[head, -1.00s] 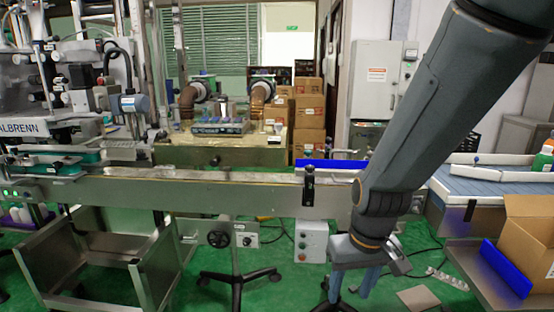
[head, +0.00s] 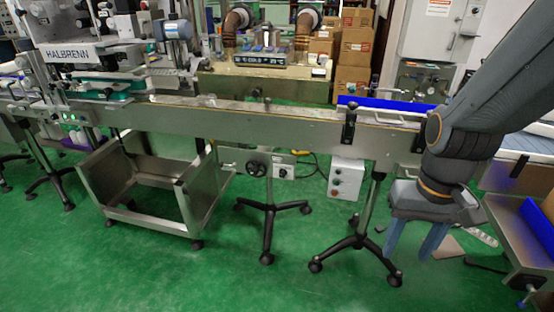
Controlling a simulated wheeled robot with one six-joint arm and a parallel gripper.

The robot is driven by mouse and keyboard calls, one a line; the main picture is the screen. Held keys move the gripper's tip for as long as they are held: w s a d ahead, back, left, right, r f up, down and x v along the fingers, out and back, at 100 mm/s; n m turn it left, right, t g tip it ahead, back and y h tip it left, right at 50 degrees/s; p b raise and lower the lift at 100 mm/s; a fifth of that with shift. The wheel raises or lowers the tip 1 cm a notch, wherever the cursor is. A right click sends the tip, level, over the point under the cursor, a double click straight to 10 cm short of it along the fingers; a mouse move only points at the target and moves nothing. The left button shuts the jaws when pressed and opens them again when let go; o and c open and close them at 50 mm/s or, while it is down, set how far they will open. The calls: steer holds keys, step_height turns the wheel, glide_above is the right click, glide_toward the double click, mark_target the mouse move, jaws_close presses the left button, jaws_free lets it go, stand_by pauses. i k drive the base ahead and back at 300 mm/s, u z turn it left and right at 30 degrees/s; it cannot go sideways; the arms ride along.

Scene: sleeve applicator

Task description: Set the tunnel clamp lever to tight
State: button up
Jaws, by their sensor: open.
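My gripper (head: 415,252) hangs at the lower right in the head view, in front of the conveyor's right end. Its two blue-grey fingers point down and stand apart, with nothing between them. I cannot make out a tunnel or a clamp lever for certain. The labelling machine marked HALBRENN (head: 76,52) stands at the upper left, far from my gripper. A black handwheel (head: 257,163) and a small panel with a knob (head: 282,172) sit under the conveyor, left of my gripper.
A long steel conveyor (head: 260,122) crosses the view. Below it are an open steel bin (head: 150,180), a grey control box (head: 346,178) and black wheeled stands (head: 270,208). A blue-edged table is at the right. The green floor (head: 200,275) in front is clear.

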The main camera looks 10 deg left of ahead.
mark_target(220, 164)
steer(key=k, duration=0.6)
steer(key=u, duration=0.85)
steer(key=i, duration=1.35)
steer(key=z, duration=0.35)
